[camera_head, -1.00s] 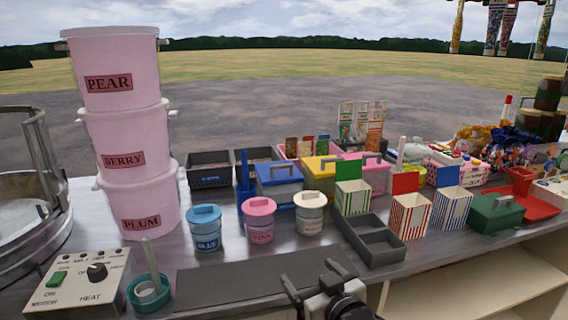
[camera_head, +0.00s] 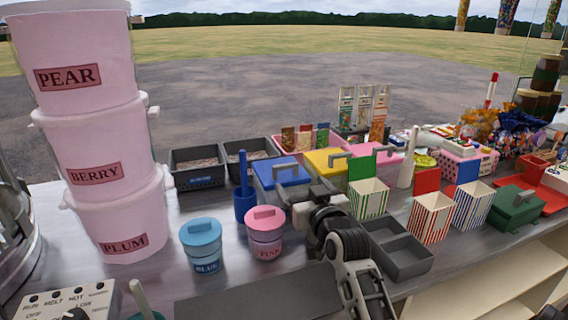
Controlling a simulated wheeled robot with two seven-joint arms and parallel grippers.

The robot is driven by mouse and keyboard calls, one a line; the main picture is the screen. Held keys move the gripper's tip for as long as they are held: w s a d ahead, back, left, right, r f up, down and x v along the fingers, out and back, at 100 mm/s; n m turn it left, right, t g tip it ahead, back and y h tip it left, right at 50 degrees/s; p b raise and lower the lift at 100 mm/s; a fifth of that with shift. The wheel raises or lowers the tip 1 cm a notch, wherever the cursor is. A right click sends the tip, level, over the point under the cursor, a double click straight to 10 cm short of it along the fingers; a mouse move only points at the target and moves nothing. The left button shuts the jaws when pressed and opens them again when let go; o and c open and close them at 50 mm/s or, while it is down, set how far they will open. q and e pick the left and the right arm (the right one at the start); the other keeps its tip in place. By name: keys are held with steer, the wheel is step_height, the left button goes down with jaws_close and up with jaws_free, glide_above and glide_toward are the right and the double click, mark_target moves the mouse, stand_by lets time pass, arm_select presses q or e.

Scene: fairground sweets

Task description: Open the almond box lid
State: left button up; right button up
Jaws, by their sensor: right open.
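Several lidded boxes stand in the middle of the counter: one with a blue lid (camera_head: 286,173), one with a yellow lid (camera_head: 325,160) and one with a pink lid (camera_head: 376,165). A green-lidded box (camera_head: 515,206) stands farther right. Their lids look closed, each with a handle on top. I cannot read which one is the almond box. My right gripper (camera_head: 287,200) is open, in front of the blue-lidded box and right beside the pink tub (camera_head: 265,233). It seems empty, and it partly hides the blue-lidded box's front. My left gripper is not in view.
A blue tub (camera_head: 202,245) and a blue upright holder (camera_head: 244,202) stand nearby. A grey divided tray (camera_head: 406,258) and striped cartons (camera_head: 432,217) are to the right. Stacked pink buckets (camera_head: 103,215) rise at the left. A dark mat (camera_head: 245,297) lies at the front.

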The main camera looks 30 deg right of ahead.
mark_target(287, 166)
steer(key=x, duration=1.1)
steer(key=shift+w, duration=0.4)
steer(key=shift+c, duration=0.3)
steer(key=c, duration=1.3)
steer(key=shift+r, duration=0.1)
